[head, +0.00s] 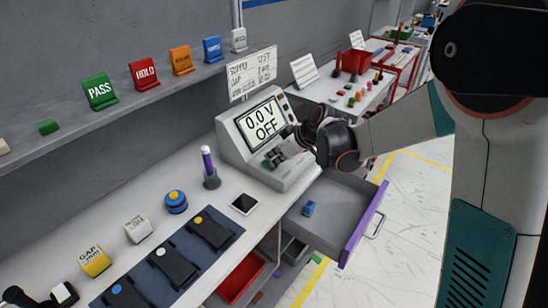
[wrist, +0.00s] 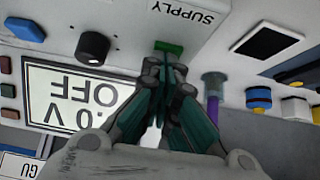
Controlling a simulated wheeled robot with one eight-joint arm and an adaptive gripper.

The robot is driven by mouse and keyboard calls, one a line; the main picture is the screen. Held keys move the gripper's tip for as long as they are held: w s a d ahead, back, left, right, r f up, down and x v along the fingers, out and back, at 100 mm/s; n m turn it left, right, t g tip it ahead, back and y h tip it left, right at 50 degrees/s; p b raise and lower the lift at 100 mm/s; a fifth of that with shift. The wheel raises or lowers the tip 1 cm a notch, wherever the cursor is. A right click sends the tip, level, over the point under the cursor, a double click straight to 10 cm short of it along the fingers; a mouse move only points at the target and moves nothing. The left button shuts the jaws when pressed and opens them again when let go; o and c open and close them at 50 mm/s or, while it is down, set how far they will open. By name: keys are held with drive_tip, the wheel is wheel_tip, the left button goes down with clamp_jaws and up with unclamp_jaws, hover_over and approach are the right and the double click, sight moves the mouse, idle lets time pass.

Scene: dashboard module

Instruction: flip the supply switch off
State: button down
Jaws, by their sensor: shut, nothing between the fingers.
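The supply unit (head: 228,128) is a pale sloped box on the bench. Its screen (head: 264,120) reads "0.0 V OFF", and the same screen shows upside down in the wrist view (wrist: 75,98). The supply switch (wrist: 168,47) is a small green piece beside the "SUPPLY" label in the wrist view. My gripper (wrist: 165,66) is shut and empty, with its fingertips right at the green switch. I cannot tell whether they touch it. In the head view my gripper (head: 277,158) is over the unit's lower front, and its fingers partly cover that area.
A black knob (wrist: 92,47) and a blue button (wrist: 25,29) are on the panel near my fingers. An open drawer (head: 345,212) with a blue block (head: 309,208) juts out below my arm.

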drive_tip(key=shift+w+a+r, duration=0.2)
drive_tip(key=shift+w+a, duration=0.3)
drive_tip(key=shift+a, duration=0.1)
drive_tip(key=shift+r+p, duration=0.4)
drive_tip(key=shift+r, duration=0.1)
drive_tip(key=r+p, duration=0.1)
drive_tip(key=d+r, duration=0.1)
drive_tip(key=s+r+p, duration=0.1)
drive_tip(key=r, duration=0.1)
drive_tip(key=shift+d+p, duration=0.2)
drive_tip(key=shift+p, duration=0.15)
drive_tip(key=s+d+r+p, duration=0.2)
drive_tip(key=s+d+r, duration=0.2)
drive_tip(key=d, duration=0.1)
drive_tip(key=shift+s+d+r, duration=0.25)
drive_tip(key=shift+s+d, duration=0.05)
drive_tip(key=shift+d, duration=0.1)
